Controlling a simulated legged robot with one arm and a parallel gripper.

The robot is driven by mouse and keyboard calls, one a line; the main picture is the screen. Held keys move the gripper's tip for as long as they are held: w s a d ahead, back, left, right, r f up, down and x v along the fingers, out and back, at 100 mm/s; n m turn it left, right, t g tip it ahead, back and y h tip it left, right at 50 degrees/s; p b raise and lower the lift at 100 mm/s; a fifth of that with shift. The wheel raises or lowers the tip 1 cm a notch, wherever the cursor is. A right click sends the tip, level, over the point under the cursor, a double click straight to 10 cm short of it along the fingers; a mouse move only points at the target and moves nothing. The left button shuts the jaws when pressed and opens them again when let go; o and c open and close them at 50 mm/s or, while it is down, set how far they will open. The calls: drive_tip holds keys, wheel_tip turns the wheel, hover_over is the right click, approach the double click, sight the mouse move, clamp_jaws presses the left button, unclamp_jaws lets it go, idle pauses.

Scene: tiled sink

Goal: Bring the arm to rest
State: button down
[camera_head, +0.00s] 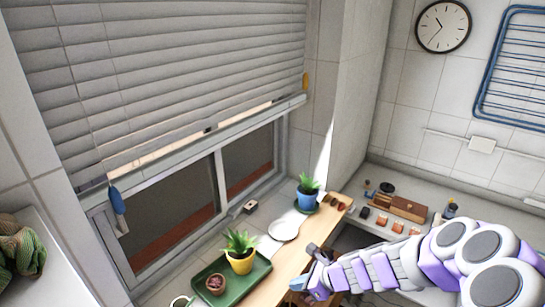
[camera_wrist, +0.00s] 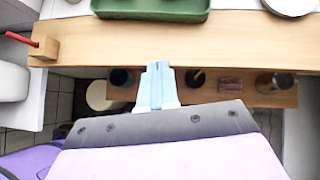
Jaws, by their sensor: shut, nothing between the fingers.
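My arm (camera_head: 430,262), white and purple, reaches in from the lower right in the head view. My gripper (camera_wrist: 158,66) shows in the wrist view as pale blue fingers that are closed together with nothing between them. Its tips overlap the front edge of the wooden board (camera_wrist: 240,32) in that view, and I cannot tell whether they touch it. In the head view the arm's end lies near the front edge of the board (camera_head: 292,262), and the fingers are hard to make out.
A green tray (camera_head: 208,271) with a potted plant (camera_head: 240,262) stands on the board. Beyond are a white plate (camera_head: 284,229) and a blue-potted plant (camera_head: 307,198). A lower shelf (camera_wrist: 203,97) with jars lies under the board. A counter with small items (camera_head: 402,208) is at right.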

drive_tip(key=s+a+r+n+g+h+b, duration=0.1)
drive_tip(key=s+a+r+n+g+b, duration=0.2)
drive_tip(key=s+n, duration=0.45)
drive_tip(key=s+a+n+g+h+b, duration=0.1)
drive_tip(key=s+a+n+b, duration=0.25)
drive_tip(key=s+n, duration=0.4)
drive_tip(key=s+d+n+g+h+b, duration=0.1)
drive_tip(key=s+d+n+h+b, duration=0.2)
drive_tip(key=s, duration=0.5)
drive_tip(key=s+d+f+n+g+h+b, duration=0.1)
drive_tip(key=s+d+n+h+b, duration=0.2)
drive_tip(key=s+d+n, duration=0.2)
drive_tip(key=s+d, duration=0.3)
drive_tip(key=s, duration=0.1)
drive_tip(key=shift+s, duration=0.15)
drive_tip(key=shift+d, duration=0.45)
drive_tip(key=shift+a, duration=0.25)
